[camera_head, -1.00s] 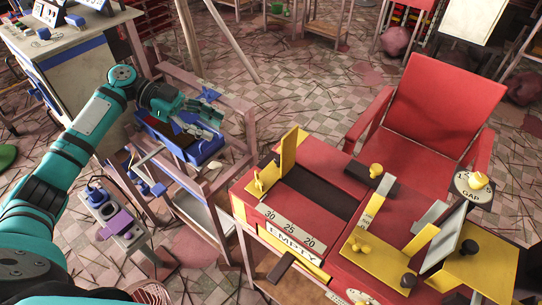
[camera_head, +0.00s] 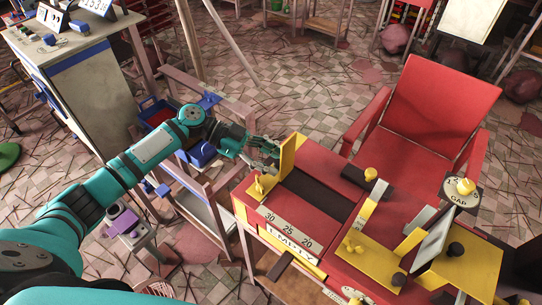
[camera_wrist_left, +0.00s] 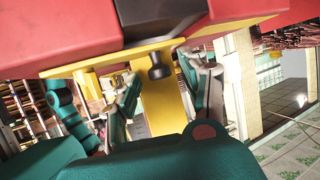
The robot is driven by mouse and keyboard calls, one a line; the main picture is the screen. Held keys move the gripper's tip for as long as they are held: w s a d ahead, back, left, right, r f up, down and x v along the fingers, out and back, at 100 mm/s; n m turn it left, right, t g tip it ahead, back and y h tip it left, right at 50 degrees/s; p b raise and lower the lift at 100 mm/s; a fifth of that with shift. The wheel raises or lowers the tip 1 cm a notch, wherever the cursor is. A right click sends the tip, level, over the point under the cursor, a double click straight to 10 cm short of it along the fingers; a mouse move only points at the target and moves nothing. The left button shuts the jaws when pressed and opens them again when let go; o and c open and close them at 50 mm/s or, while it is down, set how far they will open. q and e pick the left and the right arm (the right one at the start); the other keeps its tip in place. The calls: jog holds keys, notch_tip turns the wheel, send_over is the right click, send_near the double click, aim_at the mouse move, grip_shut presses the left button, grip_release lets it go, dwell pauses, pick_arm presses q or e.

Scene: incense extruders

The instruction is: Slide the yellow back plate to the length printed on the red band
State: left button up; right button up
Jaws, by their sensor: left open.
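The yellow back plate (camera_head: 288,154) stands upright at the left end of the dark channel (camera_head: 315,190) on the red extruder (camera_head: 345,235). A white scale (camera_head: 286,226) reading 30, 25, 20 runs along the channel's near side. My left gripper (camera_head: 267,152) is open, just left of the plate's upright part. In the left wrist view, its fingers (camera_wrist_left: 163,90) show on either side of the yellow plate (camera_wrist_left: 160,110), which bears a dark knob (camera_wrist_left: 159,68). I cannot tell whether they touch it. I cannot make out a red band with a printed length. My right gripper is out of view.
An EMPTY sign (camera_head: 291,240) is on the extruder's front. A yellow-topped section with knobs and a GAP dial (camera_head: 459,190) lies to the right. A red chair (camera_head: 435,110) stands behind. A wooden rack with a blue bin (camera_head: 200,154) stands left, near my arm.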

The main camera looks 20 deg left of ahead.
pick_arm(q)
jog(key=shift+c, duration=0.4)
grip_shut()
jog(key=shift+d, duration=0.1)
